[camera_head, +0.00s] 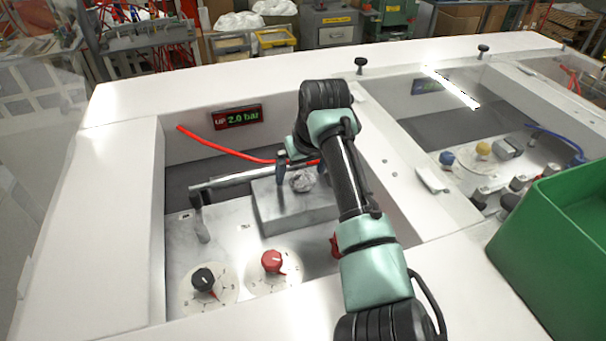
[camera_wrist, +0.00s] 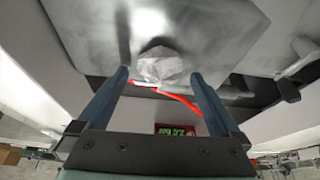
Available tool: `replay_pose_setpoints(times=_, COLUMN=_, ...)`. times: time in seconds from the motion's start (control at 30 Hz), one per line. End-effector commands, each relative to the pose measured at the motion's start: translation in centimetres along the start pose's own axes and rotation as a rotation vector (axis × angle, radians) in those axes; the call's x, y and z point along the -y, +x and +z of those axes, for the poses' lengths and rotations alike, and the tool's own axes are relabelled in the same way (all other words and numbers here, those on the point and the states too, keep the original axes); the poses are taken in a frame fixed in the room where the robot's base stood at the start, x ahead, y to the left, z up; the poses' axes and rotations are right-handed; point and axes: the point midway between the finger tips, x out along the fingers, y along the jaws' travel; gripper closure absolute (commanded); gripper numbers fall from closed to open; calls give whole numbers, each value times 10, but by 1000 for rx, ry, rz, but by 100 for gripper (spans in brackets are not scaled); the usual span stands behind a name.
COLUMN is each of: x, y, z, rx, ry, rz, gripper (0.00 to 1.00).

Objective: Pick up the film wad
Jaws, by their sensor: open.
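The film wad (camera_head: 302,180) is a small crumpled, pale, see-through ball on top of a grey marbled block (camera_head: 297,216) inside the white recess. It also shows in the wrist view (camera_wrist: 162,66), just beyond or between the fingertips. My gripper (camera_head: 302,175) is open above the block, with one blue finger on each side of the wad. In the wrist view my gripper (camera_wrist: 160,77) shows a gap between each finger and the wad. I cannot tell how deep the wad sits between the fingers.
A metal rod (camera_head: 235,180) on a post stands left of the block. A red hose (camera_head: 225,148) runs behind it below a pressure display (camera_head: 237,117). Black (camera_head: 204,279) and red (camera_head: 272,262) knobs are in front. White recess walls surround this; a green bin (camera_head: 550,235) is at right.

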Motion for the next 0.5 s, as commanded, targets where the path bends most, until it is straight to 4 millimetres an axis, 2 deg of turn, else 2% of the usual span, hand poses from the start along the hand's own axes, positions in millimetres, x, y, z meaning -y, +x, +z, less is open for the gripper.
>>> replay_pose_setpoints(times=0.27, x=0, y=4, z=0, rx=-1, ry=-1, rz=0, gripper=0)
replay_pose_setpoints(times=0.5, x=0, y=4, z=0, rx=-1, ry=-1, rz=0, gripper=41)
